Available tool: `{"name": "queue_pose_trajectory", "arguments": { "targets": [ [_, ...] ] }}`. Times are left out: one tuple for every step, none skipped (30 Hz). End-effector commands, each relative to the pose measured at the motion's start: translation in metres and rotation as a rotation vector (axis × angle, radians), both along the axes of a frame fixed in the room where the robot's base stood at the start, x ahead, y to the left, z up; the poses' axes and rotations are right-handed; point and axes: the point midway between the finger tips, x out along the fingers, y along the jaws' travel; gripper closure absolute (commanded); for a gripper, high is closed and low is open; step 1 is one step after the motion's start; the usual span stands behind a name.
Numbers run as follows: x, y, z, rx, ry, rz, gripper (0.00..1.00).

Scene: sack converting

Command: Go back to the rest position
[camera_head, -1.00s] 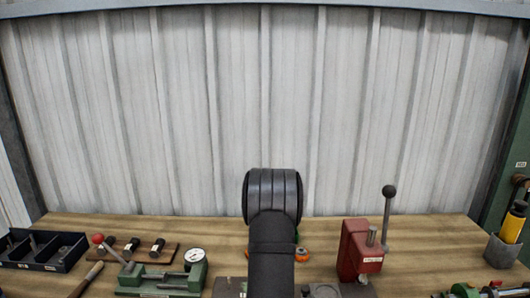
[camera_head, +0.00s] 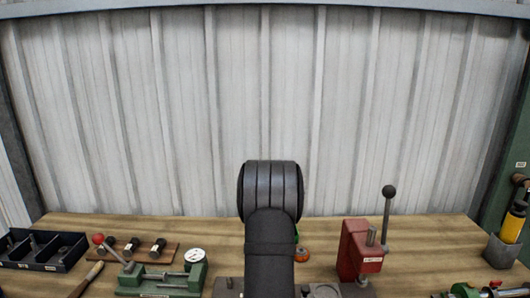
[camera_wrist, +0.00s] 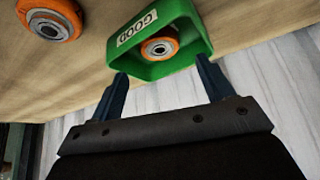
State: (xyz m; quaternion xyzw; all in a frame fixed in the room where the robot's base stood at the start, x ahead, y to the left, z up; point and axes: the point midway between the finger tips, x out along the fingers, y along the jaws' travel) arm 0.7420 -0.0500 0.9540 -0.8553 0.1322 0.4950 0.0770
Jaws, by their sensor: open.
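In the wrist view my gripper (camera_wrist: 165,92) is open, with its two dark blue fingers apart and nothing between them. A green bin (camera_wrist: 187,72) labelled GOOD lies beyond the fingertips. An orange wheel with a metal hub (camera_wrist: 158,48) is inside the bin. A second orange wheel (camera_wrist: 50,20) lies on the wooden bench outside the bin, at the upper left. In the head view my arm hides the gripper and most of the bin, and a bit of orange wheel (camera_head: 302,254) shows to the right of the arm.
A red press with a black-knobbed lever (camera_head: 360,250) stands right of my arm. A green dial-gauge fixture (camera_head: 160,280), a wooden rack of pins (camera_head: 140,250) and a black divided tray (camera_head: 45,250) stand left. A grey cup (camera_head: 505,250) is at the right edge. A corrugated wall (camera_head: 265,100) closes the back.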

Motion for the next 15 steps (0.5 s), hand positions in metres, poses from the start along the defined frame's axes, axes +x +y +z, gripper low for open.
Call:
{"name": "queue_pose_trajectory", "arguments": {
  "targets": [
    [-0.004, 0.002, 0.009, 0.0, -0.002, 0.0, 0.26],
    [-0.007, 0.003, 0.014, 0.0, -0.002, 0.0, 0.26],
    [-0.01, 0.004, 0.02, 0.001, -0.001, 0.0, 0.26],
    [-0.012, 0.004, 0.024, 0.0, -0.002, 0.0, 0.26],
    [-0.015, 0.005, 0.029, 0.0, -0.003, 0.0, 0.26],
    [-0.018, 0.006, 0.035, 0.0, -0.002, 0.001, 0.26],
    [-0.021, 0.007, 0.039, 0.0, -0.002, 0.001, 0.26],
    [-0.023, 0.008, 0.044, 0.0, -0.002, 0.001, 0.26],
    [-0.027, 0.009, 0.05, -0.001, -0.002, 0.001, 0.26],
    [-0.029, 0.01, 0.055, -0.001, -0.003, 0.001, 0.26],
    [-0.032, 0.01, 0.059, 0.0, -0.003, 0.0, 0.26],
    [-0.026, 0.008, 0.045, -0.001, 0.004, 0.0, 0.26],
    [-0.023, 0.007, 0.039, -0.001, 0.005, 0.0, 0.26],
    [-0.021, 0.006, 0.034, -0.001, 0.005, 0.0, 0.26],
    [-0.017, 0.005, 0.028, 0.0, 0.005, -0.001, 0.26]
  ]
}}
